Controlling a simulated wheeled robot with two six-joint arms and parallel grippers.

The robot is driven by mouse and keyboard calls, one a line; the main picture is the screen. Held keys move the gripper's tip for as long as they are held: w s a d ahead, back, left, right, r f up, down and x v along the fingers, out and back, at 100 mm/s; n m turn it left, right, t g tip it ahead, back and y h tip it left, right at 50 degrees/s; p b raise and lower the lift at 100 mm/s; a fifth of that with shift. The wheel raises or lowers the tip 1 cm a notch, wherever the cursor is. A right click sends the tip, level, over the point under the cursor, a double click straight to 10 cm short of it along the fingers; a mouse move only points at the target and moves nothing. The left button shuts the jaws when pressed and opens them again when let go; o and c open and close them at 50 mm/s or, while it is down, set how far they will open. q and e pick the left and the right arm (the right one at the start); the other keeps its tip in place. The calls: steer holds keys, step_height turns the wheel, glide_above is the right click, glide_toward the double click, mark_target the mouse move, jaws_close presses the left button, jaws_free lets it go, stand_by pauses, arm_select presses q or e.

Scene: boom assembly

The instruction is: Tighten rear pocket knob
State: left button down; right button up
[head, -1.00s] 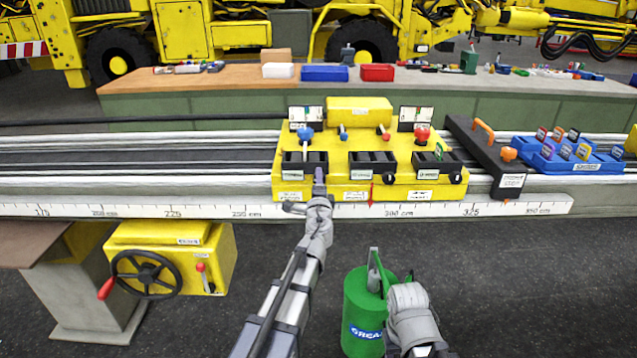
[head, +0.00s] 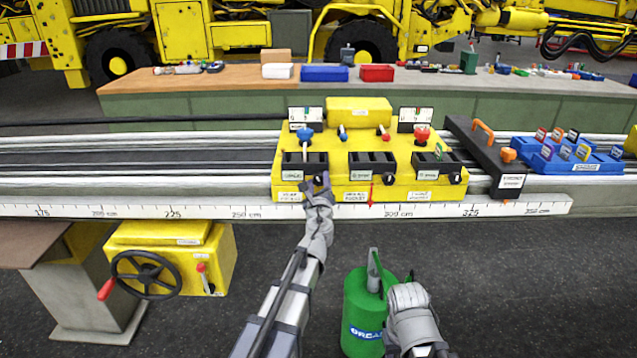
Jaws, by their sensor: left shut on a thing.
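The yellow carriage (head: 347,197) sits on the rails and has three dark pockets in a row. The middle and right pockets each show a small dark knob at the right of their front, the middle one (head: 388,178) and the right one (head: 455,177). My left gripper (head: 316,184) is at the same spot on the left pocket (head: 293,162), shut on its knob, which the fingers mostly hide. The pocket labels are too small to read surely. My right gripper (head: 375,265) is low at the front, beside or over the green grease can (head: 358,310); its jaw opening is unclear.
A blue-topped lever (head: 305,133) and a red-topped one (head: 422,134) stand behind the outer pockets. A black stop block (head: 488,160) with an orange handle and a blue tray (head: 570,163) are to the right. The rails at left are clear.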

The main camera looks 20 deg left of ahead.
arm_select(q)
steer(key=shift+d+m, duration=0.1)
steer(key=shift+m, duration=2)
steer(key=shift+c, duration=1.5)
jaws_free()
steer(key=shift+s, duration=0.15)
steer(key=v, duration=0.7)
steer(key=shift+s, duration=0.3)
steer(key=shift+d, duration=0.1)
